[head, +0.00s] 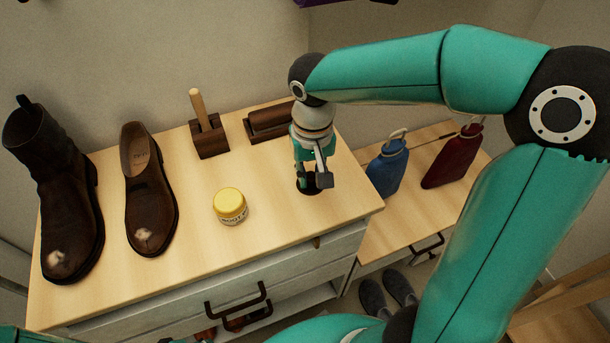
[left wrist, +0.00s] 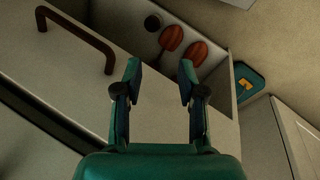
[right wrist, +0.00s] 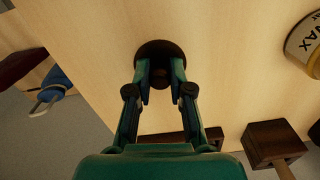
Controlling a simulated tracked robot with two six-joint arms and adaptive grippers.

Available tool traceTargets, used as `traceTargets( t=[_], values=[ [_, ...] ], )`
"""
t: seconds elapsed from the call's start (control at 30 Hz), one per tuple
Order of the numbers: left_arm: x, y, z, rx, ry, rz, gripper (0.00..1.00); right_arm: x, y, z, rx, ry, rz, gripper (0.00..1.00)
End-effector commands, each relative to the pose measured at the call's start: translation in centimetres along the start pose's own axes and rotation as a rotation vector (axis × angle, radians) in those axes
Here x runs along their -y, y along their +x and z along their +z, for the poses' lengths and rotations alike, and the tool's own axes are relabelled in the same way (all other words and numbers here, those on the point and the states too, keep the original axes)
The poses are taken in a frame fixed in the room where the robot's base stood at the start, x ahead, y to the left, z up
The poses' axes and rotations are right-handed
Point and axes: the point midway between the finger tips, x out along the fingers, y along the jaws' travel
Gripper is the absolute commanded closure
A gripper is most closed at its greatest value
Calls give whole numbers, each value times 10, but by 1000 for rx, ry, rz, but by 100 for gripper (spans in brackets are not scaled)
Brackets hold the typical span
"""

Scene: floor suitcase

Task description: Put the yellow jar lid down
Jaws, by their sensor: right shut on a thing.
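The jar (head: 230,206) stands upright on the wooden cabinet top, and its top is yellow. Its white and yellow side with dark lettering shows in the right wrist view (right wrist: 304,46). My right gripper (head: 313,180) is to the right of the jar and apart from it. In the right wrist view my right gripper (right wrist: 160,72) is shut on a dark round knobbed piece (right wrist: 160,47), at or just above the wood; any gap is unclear. No separate yellow lid shows in its fingers. My left gripper (left wrist: 160,75) is open and empty in the left wrist view.
A dark block with a handle (head: 208,136) and a dark brush (head: 270,122) lie behind.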

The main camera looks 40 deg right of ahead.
Motion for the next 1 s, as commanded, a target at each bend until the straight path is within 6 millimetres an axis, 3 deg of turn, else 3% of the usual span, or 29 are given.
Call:
traceTargets(
  t=[0.03, 0.2, 0.57, 0.77, 1.0],
  values=[
    [1, 2, 0, 0, 0, 0, 60, 0, 2, 0, 0, 0, 0, 78],
    [0, 1, 0, 0, 0, 0, 60, 0, 1, 0, 0, -1, 0, 54],
    [-1, -2, 0, 0, 0, 0, 60, 1, -3, 0, -1, -1, 0, 54],
    [-2, -7, 0, 0, 0, 0, 60, 1, -29, -1, -4, -1, -2, 54],
    [-6, -16, 0, 0, 0, 0, 60, 1, -79, -1, -4, -2, -2, 54]
  ],
)
